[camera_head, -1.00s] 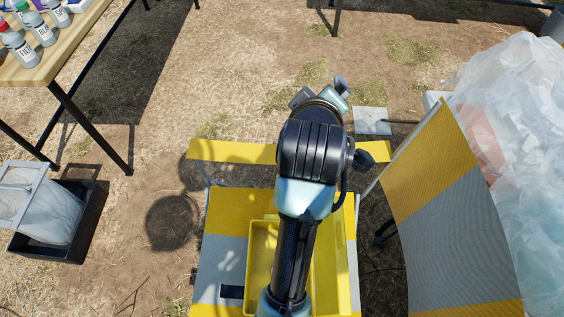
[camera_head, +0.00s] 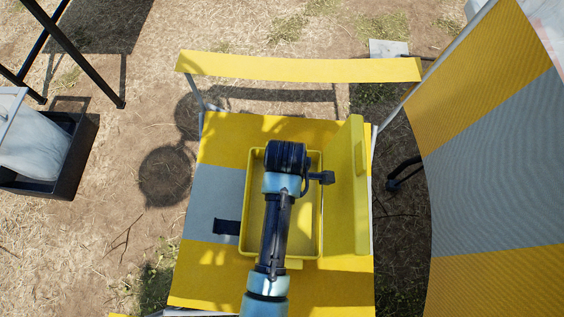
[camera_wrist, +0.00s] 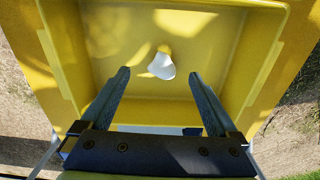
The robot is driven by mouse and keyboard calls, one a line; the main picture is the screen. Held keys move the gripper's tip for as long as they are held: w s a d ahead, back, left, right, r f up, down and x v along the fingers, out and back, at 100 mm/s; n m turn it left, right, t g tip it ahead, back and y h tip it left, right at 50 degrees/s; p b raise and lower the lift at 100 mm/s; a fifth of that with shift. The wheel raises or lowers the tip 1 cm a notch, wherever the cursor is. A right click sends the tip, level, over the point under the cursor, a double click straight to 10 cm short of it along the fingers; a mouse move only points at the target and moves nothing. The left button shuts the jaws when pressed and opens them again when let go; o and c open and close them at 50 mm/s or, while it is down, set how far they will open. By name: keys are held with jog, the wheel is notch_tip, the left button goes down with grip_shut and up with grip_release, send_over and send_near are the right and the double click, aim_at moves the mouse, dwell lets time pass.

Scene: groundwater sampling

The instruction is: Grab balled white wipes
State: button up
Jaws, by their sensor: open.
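A small white lump (camera_wrist: 161,67), which looks like the balled wipes, lies inside the yellow bin (camera_wrist: 270,55) in the wrist view. My gripper (camera_wrist: 160,78) is open and empty. Its fingers point down into the bin, one on each side of the lump in the picture, with the lump just beyond the tips; the exact gap cannot be told. In the head view, the bin (camera_head: 248,205) stands on the yellow and grey chair seat (camera_head: 215,190). My arm covers the bin's middle there and hides the wipes and my fingers.
The bin's yellow lid (camera_head: 357,190) stands open on its right side. A striped chair back (camera_head: 490,150) rises at the right, and a yellow strip (camera_head: 300,66) spans the far side. A black crate (camera_head: 75,160) sits on the ground at left.

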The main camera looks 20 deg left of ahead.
jog(key=f+b, duration=0.1)
jog(key=f, duration=0.2)
jog(key=f+b, duration=0.2)
jog(key=f, duration=0.1)
jog(key=shift+s+a, duration=0.2)
jog(key=shift+r, duration=0.1)
jog(key=c, duration=1.4)
